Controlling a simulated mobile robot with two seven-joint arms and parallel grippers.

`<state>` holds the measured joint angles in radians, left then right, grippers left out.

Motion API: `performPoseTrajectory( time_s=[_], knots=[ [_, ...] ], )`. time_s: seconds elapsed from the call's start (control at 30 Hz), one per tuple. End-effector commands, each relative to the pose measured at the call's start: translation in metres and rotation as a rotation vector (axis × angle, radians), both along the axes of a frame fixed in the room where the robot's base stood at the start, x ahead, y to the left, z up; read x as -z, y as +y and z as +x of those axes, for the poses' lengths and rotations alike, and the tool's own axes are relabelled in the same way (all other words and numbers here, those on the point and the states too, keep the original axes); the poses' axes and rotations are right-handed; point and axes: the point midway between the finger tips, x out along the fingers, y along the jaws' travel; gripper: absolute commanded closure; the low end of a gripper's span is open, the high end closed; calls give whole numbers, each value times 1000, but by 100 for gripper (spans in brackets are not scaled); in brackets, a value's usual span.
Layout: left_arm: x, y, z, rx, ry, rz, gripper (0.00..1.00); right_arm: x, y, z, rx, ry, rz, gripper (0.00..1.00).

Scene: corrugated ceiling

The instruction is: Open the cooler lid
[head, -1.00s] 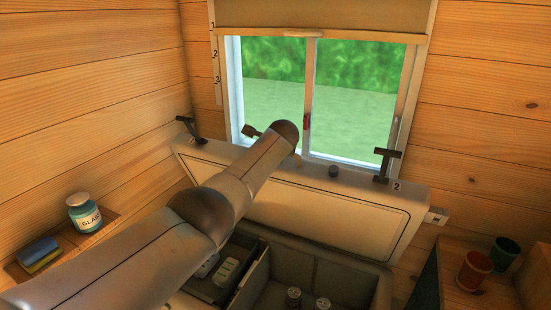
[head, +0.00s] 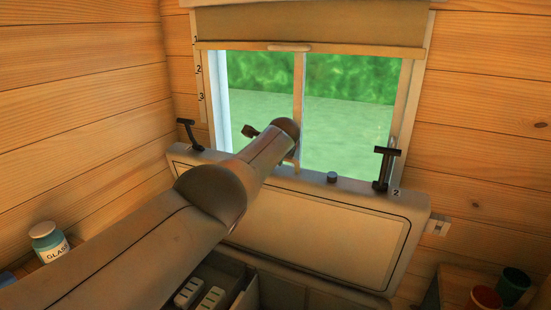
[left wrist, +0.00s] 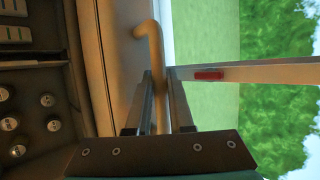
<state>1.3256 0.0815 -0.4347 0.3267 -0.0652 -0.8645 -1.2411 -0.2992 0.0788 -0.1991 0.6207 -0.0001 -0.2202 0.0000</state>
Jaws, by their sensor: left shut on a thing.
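The cooler lid (head: 320,235) is raised and stands steeply on edge below the window, with its inner panel facing me. The open cooler (head: 290,290) shows below it, with pale packages (head: 205,298) inside; the left wrist view shows several round-topped cans (left wrist: 50,124). In the left wrist view my left gripper (left wrist: 162,85) is shut on a bent tan handle (left wrist: 148,35) at the lid's edge. My right gripper is not in view.
The window (head: 345,120) is close behind the lid. Dark latches (head: 385,168) stand at the lid's two top ends. A labelled jar (head: 47,243) sits on a left ledge. Red (head: 486,298) and green cups (head: 513,285) stand at the lower right.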

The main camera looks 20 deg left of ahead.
Motion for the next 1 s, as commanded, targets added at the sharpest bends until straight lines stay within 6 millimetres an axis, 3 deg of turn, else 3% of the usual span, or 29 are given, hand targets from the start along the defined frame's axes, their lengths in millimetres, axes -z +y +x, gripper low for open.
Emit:
performPoseTrajectory(
  time_s=[0.47, 0.5, 0.73, 1.0],
  knots=[
    [1, -1, 0, 2, 0, -3, 100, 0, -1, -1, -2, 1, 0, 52],
    [1, -1, 0, 2, 0, -3, 77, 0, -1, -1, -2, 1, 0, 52],
    [1, -1, 0, 0, 2, -2, 51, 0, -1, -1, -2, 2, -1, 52],
    [3, 0, -1, -2, 6, -1, 50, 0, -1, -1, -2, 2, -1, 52]
  ],
)
